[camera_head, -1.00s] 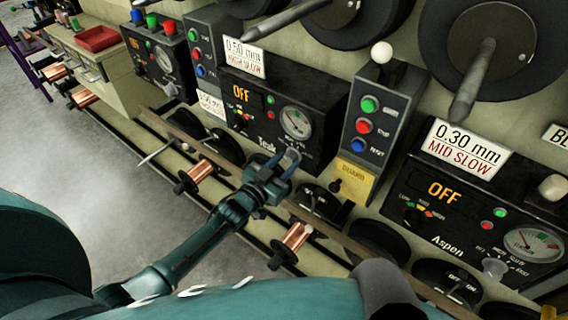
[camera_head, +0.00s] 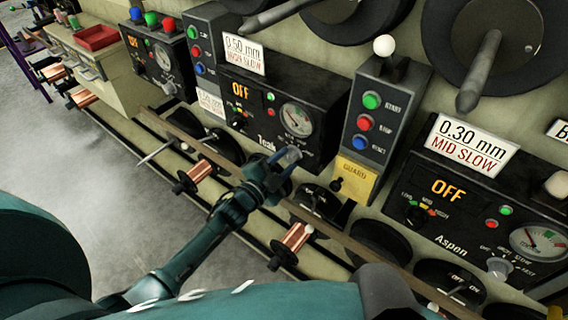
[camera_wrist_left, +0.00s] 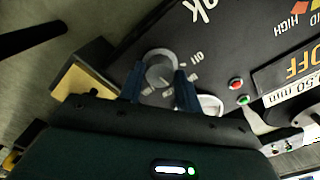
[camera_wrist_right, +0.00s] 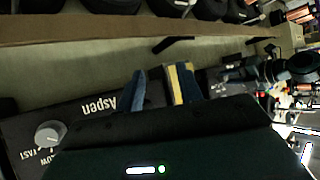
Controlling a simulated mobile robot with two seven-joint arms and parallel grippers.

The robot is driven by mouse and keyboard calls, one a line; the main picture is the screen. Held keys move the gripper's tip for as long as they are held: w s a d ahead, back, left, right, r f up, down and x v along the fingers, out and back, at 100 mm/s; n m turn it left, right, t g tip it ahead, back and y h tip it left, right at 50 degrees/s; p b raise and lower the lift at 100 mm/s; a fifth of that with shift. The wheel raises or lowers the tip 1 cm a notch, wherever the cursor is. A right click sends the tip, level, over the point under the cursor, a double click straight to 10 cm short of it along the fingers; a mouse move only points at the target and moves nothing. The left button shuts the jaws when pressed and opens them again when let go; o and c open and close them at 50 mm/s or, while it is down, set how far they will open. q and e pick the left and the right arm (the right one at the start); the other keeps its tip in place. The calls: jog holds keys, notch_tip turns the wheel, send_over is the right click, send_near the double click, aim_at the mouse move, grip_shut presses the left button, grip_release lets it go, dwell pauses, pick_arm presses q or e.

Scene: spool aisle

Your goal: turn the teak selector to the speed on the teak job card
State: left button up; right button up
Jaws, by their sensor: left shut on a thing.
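The Teak panel (camera_head: 325,98) is a black box; its display reads OFF. Its job card (camera_head: 244,55) reads 0.50 mm, HIGH SLOW, above the panel. The grey Teak selector (camera_wrist_left: 160,68) stands between my left gripper's blue fingers (camera_wrist_left: 160,88) in the left wrist view. My left gripper (camera_head: 281,165) is shut on this knob at the panel's lower edge in the head view. Fingers hide some marks around the knob, and its pointer setting is unclear. My right gripper (camera_wrist_right: 161,88) is open beside the Aspen panel (camera_wrist_right: 100,108) in the right wrist view; nothing is clearly held.
To the right, a button box (camera_head: 377,115) and a yellow guard plate (camera_head: 358,178) stand between Teak and Aspen. Aspen's card (camera_head: 465,143) reads 0.30 mm, MID SLOW. A rail with copper spools (camera_head: 292,240) runs below the panels. Floor at left is clear.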

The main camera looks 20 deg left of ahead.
pick_arm(q)
jog(key=shift+f+m+b, duration=0.1)
jog(key=shift+m+b, duration=0.25)
jog(key=shift+m, duration=1.65)
pick_arm(e)
jog(key=shift+a+f, duration=0.15)
jog(key=shift+a, duration=0.1)
pick_arm(q)
jog(key=o, duration=1)
jog(key=b+v, duration=0.1)
jog(key=v, duration=1.2)
pick_arm(e)
jog(key=shift+w+a, duration=0.15)
pick_arm(q)
jog(key=shift+s, duration=0.1)
